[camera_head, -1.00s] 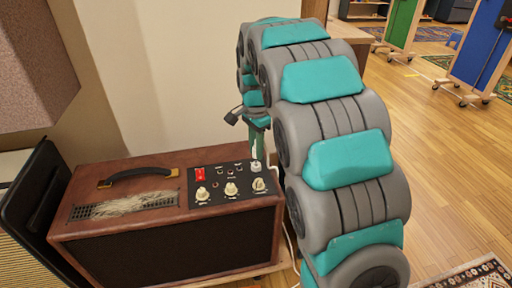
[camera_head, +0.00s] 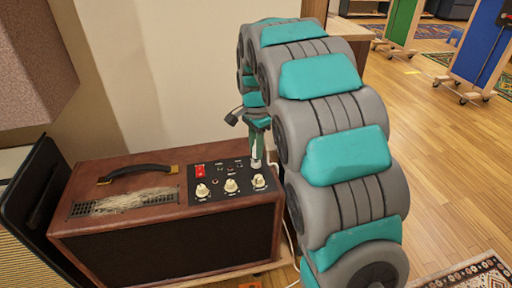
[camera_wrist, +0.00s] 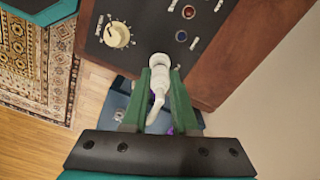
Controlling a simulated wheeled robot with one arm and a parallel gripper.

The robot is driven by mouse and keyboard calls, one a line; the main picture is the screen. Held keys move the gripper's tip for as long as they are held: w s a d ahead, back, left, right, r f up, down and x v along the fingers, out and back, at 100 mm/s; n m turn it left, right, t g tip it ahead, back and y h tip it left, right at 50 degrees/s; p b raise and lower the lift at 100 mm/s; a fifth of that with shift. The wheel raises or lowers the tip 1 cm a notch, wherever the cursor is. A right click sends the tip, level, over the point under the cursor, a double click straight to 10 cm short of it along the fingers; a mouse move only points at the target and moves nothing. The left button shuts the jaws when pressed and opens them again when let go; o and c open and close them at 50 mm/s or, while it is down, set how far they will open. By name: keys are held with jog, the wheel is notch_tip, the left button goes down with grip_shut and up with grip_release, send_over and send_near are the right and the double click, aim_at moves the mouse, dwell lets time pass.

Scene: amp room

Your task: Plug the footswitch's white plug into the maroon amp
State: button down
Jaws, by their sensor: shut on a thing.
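The maroon amp (camera_head: 170,222) stands in front of me at left, with a black control panel (camera_head: 212,192) on the right of its top. My gripper (camera_head: 257,160) points down over the panel's back right corner. Its green fingers are shut on the white plug (camera_wrist: 158,68), which also shows in the head view (camera_head: 256,164). In the wrist view, the plug lies over the panel's edge, beside a cream knob (camera_wrist: 116,34) and small round sockets (camera_wrist: 181,36). A white cable (camera_wrist: 154,106) runs back between the fingers. Whether the plug's tip touches the panel or enters a socket is hidden.
A red switch (camera_head: 200,171) and cream knobs (camera_head: 231,185) stand up from the panel. A black handle (camera_head: 138,170) is on the amp's top. The wall (camera_head: 160,80) is behind it. A blue object (camera_wrist: 180,118) lies below the gripper. Open wooden floor (camera_head: 440,170) is at right.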

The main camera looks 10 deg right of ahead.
jog(key=shift+f, duration=0.55)
jog(key=c, duration=0.6)
grip_release()
jog(key=shift+r, duration=0.1)
notch_tip(320, 180, up, 7)
jog(key=shift+r+b, duration=0.15)
jog(key=shift+b, duration=0.2)
jog(key=shift+r, duration=0.15)
jog(key=shift+s, duration=0.15)
jog(key=s+f+n, duration=0.2)
jog(key=s+n, duration=0.2)
jog(key=s, duration=0.8)
jog(key=s+f+n+g, duration=0.1)
jog(key=s+n, duration=0.4)
jog(key=s, duration=0.8)
jog(key=s+f+n, duration=0.3)
jog(key=s+n, duration=0.1)
jog(key=s, duration=0.9)
jog(key=shift+s+f+n+g, duration=0.1)
jog(key=shift+f+n+g, duration=0.2)
jog(key=shift+f+g, duration=0.1)
